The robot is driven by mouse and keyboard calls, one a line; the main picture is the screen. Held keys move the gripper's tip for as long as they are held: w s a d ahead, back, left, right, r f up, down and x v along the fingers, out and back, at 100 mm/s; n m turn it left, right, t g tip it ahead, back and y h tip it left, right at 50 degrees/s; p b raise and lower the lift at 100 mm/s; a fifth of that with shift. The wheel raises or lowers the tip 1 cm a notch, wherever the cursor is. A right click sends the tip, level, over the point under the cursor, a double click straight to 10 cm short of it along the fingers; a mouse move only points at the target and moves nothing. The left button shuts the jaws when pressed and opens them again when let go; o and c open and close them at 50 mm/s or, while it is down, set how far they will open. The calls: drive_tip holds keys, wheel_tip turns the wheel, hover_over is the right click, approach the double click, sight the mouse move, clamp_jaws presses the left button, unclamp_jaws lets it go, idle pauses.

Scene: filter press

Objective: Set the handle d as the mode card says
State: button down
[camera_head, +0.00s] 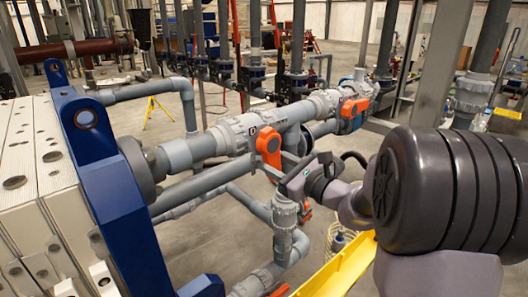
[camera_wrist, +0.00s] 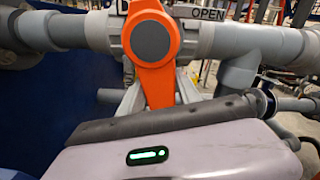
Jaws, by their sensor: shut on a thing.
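Handle d is an orange lever (camera_head: 268,141) with a grey round hub, on a grey pipe valve marked D. In the wrist view the handle (camera_wrist: 154,70) hangs downward, roughly square to the pipe. An OPEN label (camera_wrist: 208,13) sits on the pipe to the right of its hub. My gripper (camera_head: 276,164) reaches in from the right below the pipe. In the wrist view my gripper (camera_wrist: 152,97) has its fingers on both sides of the handle's lower end, shut on it. The handle's tip is hidden behind my gripper body. No mode card is readable.
Another orange handle (camera_head: 356,107) is farther right on the same pipe. A blue press frame (camera_head: 105,165) stands left. Grey pipes (camera_head: 275,235) run below my gripper. A yellow beam (camera_head: 340,270) lies at the bottom. Open floor (camera_head: 200,235) shows behind the pipes.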

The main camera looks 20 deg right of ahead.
drive_tip(key=shift+d, duration=0.2)
drive_tip(key=shift+w+d+n+b, duration=0.15)
drive_tip(key=shift+d+n+b, duration=0.15)
drive_tip(key=shift+n+b, duration=0.6)
drive_tip(key=shift+w+d+r+n+b, duration=0.15)
drive_tip(key=shift+d+r+n+b, duration=0.2)
drive_tip(key=shift+n+b, duration=0.65)
drive_tip(key=shift+d+r+b, duration=0.2)
drive_tip(key=shift+r+b, duration=0.05)
drive_tip(key=shift+b, duration=0.2)
drive_tip(key=r+n+b, duration=0.1)
drive_tip(key=n, duration=0.3)
drive_tip(key=d+r+n+b, duration=0.1)
drive_tip(key=r+n+b, duration=0.1)
drive_tip(key=n, duration=0.2)
drive_tip(key=w+d+r+n+b, duration=0.1)
drive_tip(key=r+n+b, duration=0.1)
drive_tip(key=n, duration=0.1)
drive_tip(key=shift+d+r+n, duration=0.1)
drive_tip(key=shift+r+n, duration=0.15)
drive_tip(key=shift+n, duration=0.15)
drive_tip(key=c, duration=0.8)
unclamp_jaws()
drive_tip(key=shift+c, duration=0.2)
drive_tip(key=shift+f+b, duration=0.15)
drive_tip(key=shift+b, duration=0.15)
drive_tip(key=shift+s, duration=0.1)
